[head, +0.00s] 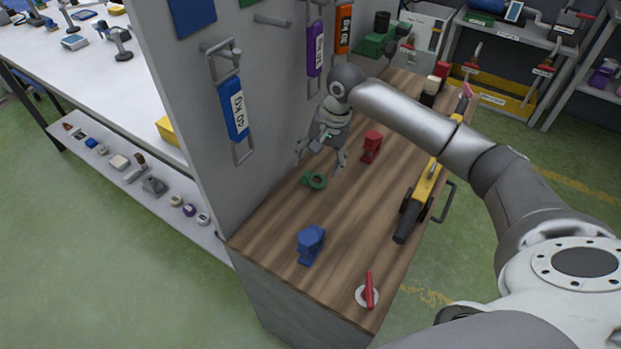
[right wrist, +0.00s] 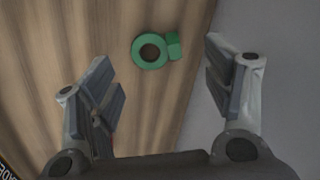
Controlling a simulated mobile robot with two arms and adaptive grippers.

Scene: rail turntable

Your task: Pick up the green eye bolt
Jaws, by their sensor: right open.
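The green eye bolt (head: 315,180) lies on the wooden bench top (head: 285,215), near the grey upright panel. In the right wrist view the eye bolt (right wrist: 150,51) shows as a ring with a short block on its right side. It sits between the lines of the two fingers and beyond their tips. My right gripper (head: 322,158) is open and empty, above the bench just behind the eye bolt, pointing down. In the right wrist view its fingers (right wrist: 165,80) are spread wide. My left gripper is not in view.
A red block-like part (head: 371,147) stands right of the gripper. A blue part (head: 311,243) and a red-handled disc (head: 368,294) are nearer the front. A yellow and black tool (head: 423,190) lies along the right edge. The grey panel (head: 185,120) bounds the left side.

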